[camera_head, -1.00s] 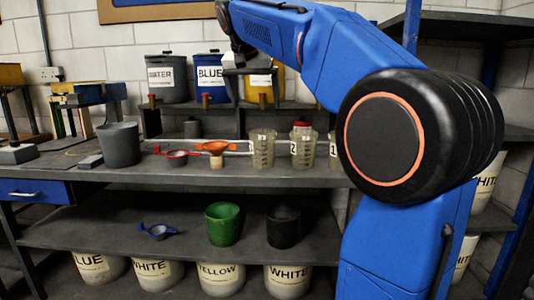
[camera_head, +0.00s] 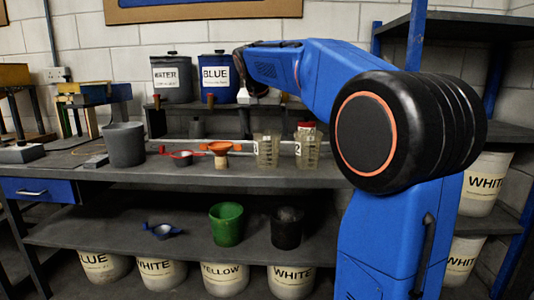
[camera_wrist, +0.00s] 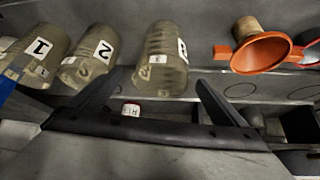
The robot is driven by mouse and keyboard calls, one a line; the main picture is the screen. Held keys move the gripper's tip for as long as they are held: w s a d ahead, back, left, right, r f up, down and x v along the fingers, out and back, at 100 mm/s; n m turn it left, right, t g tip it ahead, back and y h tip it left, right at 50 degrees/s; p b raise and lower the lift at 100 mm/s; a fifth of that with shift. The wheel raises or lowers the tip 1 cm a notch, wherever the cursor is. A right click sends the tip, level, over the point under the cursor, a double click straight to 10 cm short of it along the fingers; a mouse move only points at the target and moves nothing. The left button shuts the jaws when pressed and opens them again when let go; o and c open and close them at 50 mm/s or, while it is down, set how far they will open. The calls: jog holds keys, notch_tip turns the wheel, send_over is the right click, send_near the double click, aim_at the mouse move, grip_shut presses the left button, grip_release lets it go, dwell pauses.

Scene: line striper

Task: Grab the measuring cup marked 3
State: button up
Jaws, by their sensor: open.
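Three clear measuring cups stand on the bench. In the wrist view they are the cup marked 1 (camera_wrist: 33,55), the cup marked 2 (camera_wrist: 90,58) and a third cup (camera_wrist: 160,66). The third cup's main label is edge-on, so its number is unreadable there. By its place beside cup 2 it seems to be the cup marked 3, and it shows in the head view (camera_head: 267,152) left of cup 2 (camera_head: 307,152). My gripper (camera_wrist: 158,78) is open and empty, its two fingers spread towards the third cup. No contact is visible.
An orange funnel (camera_wrist: 262,52) stands close beside the third cup; it also shows in the head view (camera_head: 221,150). A red-lidded bottle (camera_head: 306,127) stands behind cup 2. A grey bucket (camera_head: 125,146) is farther left. A raised shelf with paint cans (camera_head: 215,78) runs behind.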

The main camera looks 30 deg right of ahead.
aim_at(267, 150)
jog(key=shift+x, duration=2.55)
jog(key=shift+w+r, duration=0.1)
jog(key=shift+w, duration=0.1)
jog(key=c, duration=1.4)
